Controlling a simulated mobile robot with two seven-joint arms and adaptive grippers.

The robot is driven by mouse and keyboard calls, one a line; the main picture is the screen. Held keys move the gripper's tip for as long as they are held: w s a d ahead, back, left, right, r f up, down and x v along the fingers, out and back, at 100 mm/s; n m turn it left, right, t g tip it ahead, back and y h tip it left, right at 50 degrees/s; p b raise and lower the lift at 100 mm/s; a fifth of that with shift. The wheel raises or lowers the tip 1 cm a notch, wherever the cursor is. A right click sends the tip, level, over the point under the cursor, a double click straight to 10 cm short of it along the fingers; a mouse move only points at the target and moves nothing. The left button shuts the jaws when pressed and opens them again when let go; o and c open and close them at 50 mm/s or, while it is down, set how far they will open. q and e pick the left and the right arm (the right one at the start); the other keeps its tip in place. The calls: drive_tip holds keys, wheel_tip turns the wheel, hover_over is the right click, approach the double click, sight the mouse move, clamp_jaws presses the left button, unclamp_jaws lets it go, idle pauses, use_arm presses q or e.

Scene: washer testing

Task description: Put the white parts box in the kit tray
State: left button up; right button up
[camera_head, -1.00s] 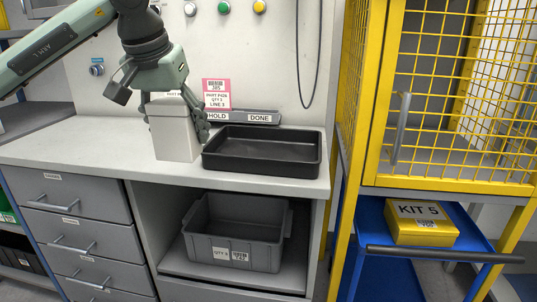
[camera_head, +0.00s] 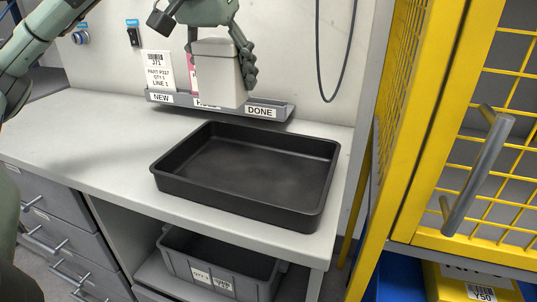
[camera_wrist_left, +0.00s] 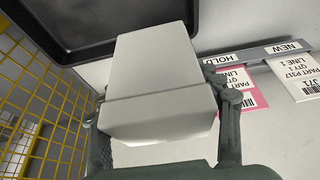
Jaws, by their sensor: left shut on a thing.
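My left gripper (camera_head: 220,62) is shut on the white parts box (camera_head: 218,84), with a finger on either side of it. The box is upright and held above the bench, in front of the label rail and behind the tray. The kit tray, a shallow black tray (camera_head: 170,184), lies on the bench top and looks empty. In the left wrist view the white box (camera_wrist_left: 155,75) fills the middle between the fingers of the left gripper (camera_wrist_left: 165,112), and the dark tray (camera_wrist_left: 85,47) shows beyond it. My right gripper is not in view.
A grey label rail (camera_head: 270,110) with cards runs along the back of the bench. A yellow mesh cage (camera_head: 415,130) with a grey handle stands at the right. A grey bin (camera_head: 225,268) sits on the shelf below. The bench left of the tray is clear.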

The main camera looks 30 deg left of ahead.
use_arm(q)
drive_tip(key=d+f, duration=0.2)
drive_tip(key=d, duration=0.1)
drive_tip(key=s+d+f, duration=0.1)
drive_tip(key=d+f, duration=0.1)
drive_tip(key=d, duration=0.1)
drive_tip(key=s+d+f+p, duration=0.1)
drive_tip(key=d+f, duration=0.1)
drive_tip(key=d, duration=0.2)
drive_tip(key=shift+s, duration=0.2)
drive_tip(key=shift+d+f, duration=0.15)
drive_tip(key=shift+d, duration=0.1)
drive_tip(key=shift+f, duration=0.3)
wheel_tip(320, 180, down, 3)
drive_tip(key=shift+r, duration=0.2)
drive_tip(key=shift+f, duration=0.45)
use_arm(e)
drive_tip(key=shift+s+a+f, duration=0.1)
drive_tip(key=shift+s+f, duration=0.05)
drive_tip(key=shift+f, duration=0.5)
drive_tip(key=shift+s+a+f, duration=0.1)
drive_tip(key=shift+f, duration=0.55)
use_arm(q)
drive_tip(key=shift+f, duration=0.1)
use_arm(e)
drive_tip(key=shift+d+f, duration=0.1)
